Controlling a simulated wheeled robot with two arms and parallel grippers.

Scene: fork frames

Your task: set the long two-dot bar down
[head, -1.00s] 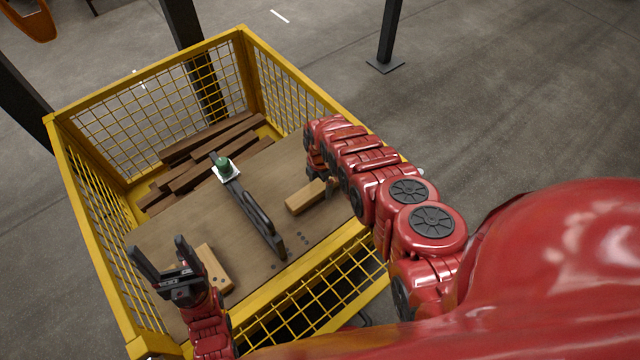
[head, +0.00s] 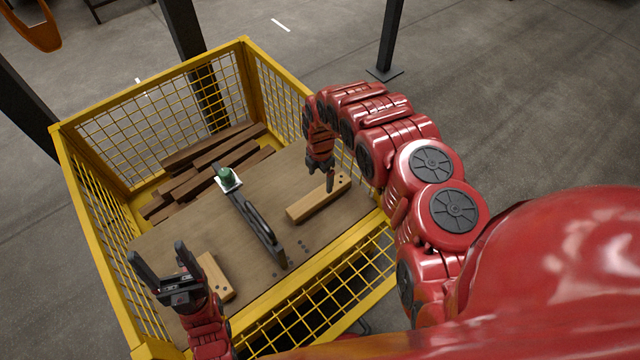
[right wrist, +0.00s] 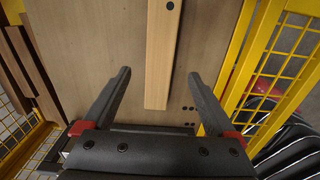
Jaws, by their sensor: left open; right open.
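The long light-wood bar (head: 306,208) lies flat on the brown board (head: 180,232), right of the black upright fixture. Dark dots show near its far right end; one dot shows at its top in the right wrist view, where the bar (right wrist: 161,60) runs lengthwise between the fingertips. My right gripper (head: 325,178) is open above the bar's far part and appears clear of it. It also shows in the right wrist view (right wrist: 159,75). My left gripper (head: 157,258) is open and empty at the near left, beside a shorter light-wood block (head: 213,272), partly hidden behind it.
The board lies in a yellow mesh crate (head: 150,90). Dark planks (head: 205,165) are stacked at the back. Dark dot marks (head: 301,245) lie near the front edge.

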